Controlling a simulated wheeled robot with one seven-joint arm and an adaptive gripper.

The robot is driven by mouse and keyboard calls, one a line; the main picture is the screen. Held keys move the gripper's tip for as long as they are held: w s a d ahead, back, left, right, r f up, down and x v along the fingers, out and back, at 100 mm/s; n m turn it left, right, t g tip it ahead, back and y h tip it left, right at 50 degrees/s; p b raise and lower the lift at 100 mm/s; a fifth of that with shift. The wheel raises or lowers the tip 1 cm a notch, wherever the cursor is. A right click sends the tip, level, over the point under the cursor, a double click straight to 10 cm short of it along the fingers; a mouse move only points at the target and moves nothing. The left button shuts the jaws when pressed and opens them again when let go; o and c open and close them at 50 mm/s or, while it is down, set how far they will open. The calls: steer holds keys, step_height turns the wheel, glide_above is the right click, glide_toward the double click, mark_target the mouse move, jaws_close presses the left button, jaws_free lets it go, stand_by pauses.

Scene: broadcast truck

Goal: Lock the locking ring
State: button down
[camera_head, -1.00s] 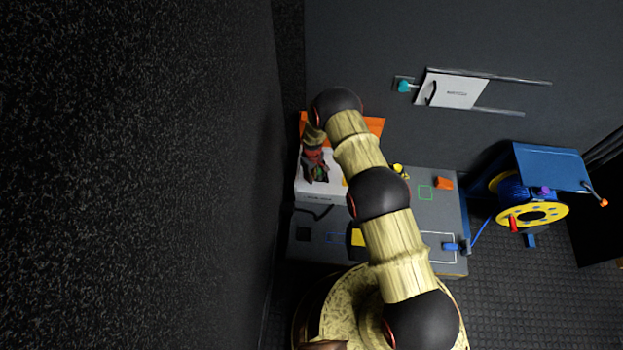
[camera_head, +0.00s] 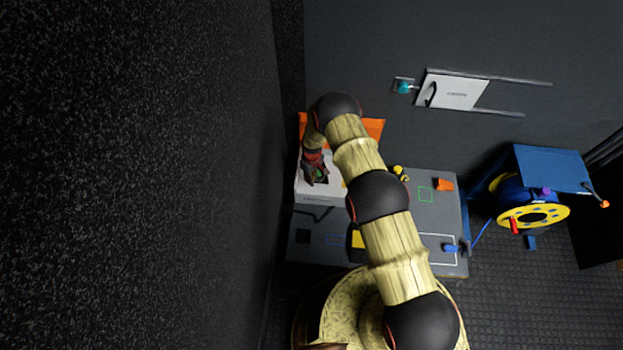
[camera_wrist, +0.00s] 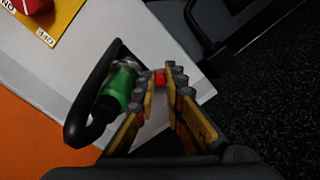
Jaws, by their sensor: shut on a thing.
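In the wrist view, a green cylindrical connector (camera_wrist: 118,82) with a metal collar (camera_wrist: 128,64) sits at the edge of a white box (camera_wrist: 92,42). A black curved loop (camera_wrist: 82,104) passes around its left side. A small red piece (camera_wrist: 159,77) lies beside the collar; I take it for the tab of the locking ring. My gripper (camera_wrist: 165,77) has its fingertips closed around this red piece. In the head view, my gripper (camera_head: 315,172) is low over the white box (camera_head: 318,192), and the connector is mostly hidden behind it.
An orange panel (camera_head: 372,126) stands behind the box. The grey bench (camera_head: 400,232) holds an orange block (camera_head: 444,184), a yellow item (camera_head: 399,170) and a blue plug (camera_head: 450,248). A blue-yellow cable reel (camera_head: 532,214) stands right. A dark wall (camera_head: 140,180) is close on the left.

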steer(key=shift+w+a+m, duration=0.35)
steer(key=shift+m, duration=0.65)
steer(key=c, duration=2.1)
jaws_free()
steer(key=shift+c, duration=0.2)
step_height(320, 180, up, 12)
